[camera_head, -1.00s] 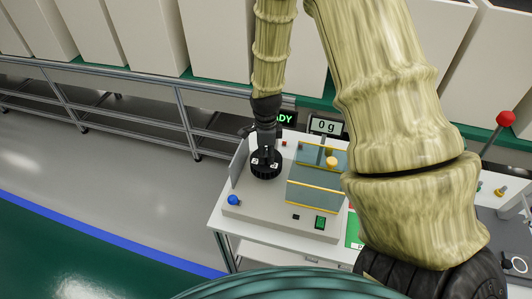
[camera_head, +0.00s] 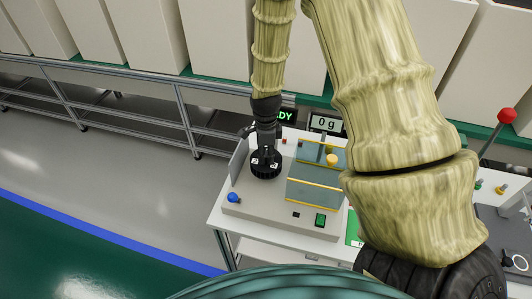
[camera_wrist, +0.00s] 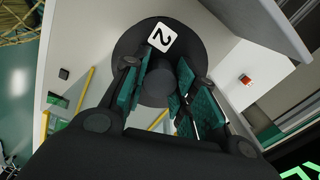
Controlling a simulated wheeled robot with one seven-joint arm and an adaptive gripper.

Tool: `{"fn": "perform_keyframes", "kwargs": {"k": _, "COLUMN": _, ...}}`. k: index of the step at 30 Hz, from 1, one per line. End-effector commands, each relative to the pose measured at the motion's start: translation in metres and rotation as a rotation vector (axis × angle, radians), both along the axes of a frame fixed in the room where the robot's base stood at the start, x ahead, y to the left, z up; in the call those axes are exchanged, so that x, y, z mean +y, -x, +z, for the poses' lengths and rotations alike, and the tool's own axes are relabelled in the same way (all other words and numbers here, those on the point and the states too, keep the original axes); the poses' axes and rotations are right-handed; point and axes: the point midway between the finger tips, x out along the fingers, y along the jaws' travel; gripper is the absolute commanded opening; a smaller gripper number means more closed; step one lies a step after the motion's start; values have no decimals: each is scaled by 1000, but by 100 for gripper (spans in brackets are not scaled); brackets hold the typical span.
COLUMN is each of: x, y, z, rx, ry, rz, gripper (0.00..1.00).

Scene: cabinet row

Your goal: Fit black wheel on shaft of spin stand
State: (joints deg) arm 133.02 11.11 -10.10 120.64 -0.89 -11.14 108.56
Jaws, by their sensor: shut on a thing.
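The black wheel (camera_head: 264,165) is at the left part of the spin stand (camera_head: 262,214), with white number tags on its face. In the wrist view the black wheel (camera_wrist: 128,42) shows a tag reading 2 and a raised round hub between my fingers. My gripper (camera_head: 266,148) points down onto the wheel; in the wrist view its green-padded fingers (camera_wrist: 158,88) are shut on the hub. The shaft is hidden under the wheel, so I cannot tell whether the wheel sits on it.
A clear guard with yellow edges (camera_head: 313,190) stands right of the wheel. A blue knob (camera_head: 233,198) and a green switch (camera_head: 320,220) are on the stand's front. A scale display (camera_head: 325,124) reads 0 g behind. A red-knobbed lever (camera_head: 506,117) is at far right.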

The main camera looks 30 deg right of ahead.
Motion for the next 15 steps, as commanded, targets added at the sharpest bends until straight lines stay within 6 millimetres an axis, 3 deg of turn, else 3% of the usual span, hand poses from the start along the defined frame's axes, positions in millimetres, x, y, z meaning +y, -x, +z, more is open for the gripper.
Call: {"fn": "perform_keyframes", "kwargs": {"k": 15, "x": 0, "y": 0, "z": -10, "rx": -1, "ry": 1, "rz": 2, "gripper": 0}}
